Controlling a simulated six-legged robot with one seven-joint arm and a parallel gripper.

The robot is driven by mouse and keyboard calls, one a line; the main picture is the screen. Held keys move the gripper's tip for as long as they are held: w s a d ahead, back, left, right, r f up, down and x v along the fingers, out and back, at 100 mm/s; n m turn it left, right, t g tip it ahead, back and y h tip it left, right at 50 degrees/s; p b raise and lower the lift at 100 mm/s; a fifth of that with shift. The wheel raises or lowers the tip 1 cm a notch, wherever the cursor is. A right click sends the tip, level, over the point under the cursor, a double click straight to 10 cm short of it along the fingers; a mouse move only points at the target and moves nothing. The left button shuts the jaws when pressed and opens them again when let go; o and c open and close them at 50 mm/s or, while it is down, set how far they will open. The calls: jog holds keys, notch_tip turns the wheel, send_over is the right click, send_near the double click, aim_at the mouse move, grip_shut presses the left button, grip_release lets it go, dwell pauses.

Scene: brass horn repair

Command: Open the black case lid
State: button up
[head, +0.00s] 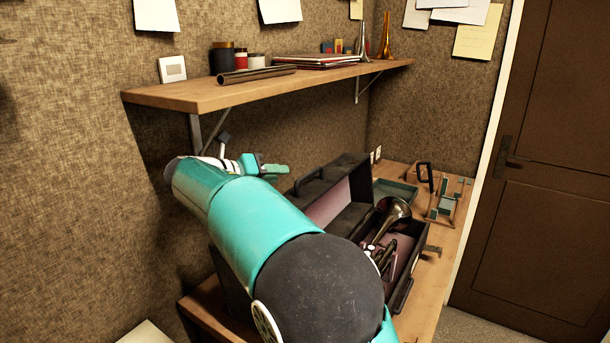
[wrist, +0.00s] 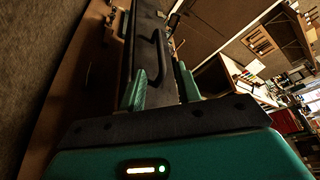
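The black case (head: 405,285) sits on the wooden bench with its lid (head: 350,188) raised, standing up at the back and showing pink lining. A dark brass horn (head: 392,215) lies in the case. The lid's black handle (head: 308,180) is on its upper edge, and it also shows in the wrist view (wrist: 160,60). My gripper (head: 272,167) is to the left of the lid, near the handle. In the wrist view my gripper (wrist: 160,78) has its teal fingers apart, with the handle seen beyond and between them. It holds nothing. My arm hides part of the case.
A wooden shelf (head: 220,95) with jars, a tube and books runs above my gripper. A green tray (head: 395,193) and a small fixture (head: 443,205) stand on the bench (head: 432,290) to the right. A brown door (head: 555,160) is at the right.

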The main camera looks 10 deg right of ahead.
jog(key=x, duration=1)
jog(key=shift+d+f, duration=0.1)
jog(key=shift+d, duration=0.05)
grip_shut()
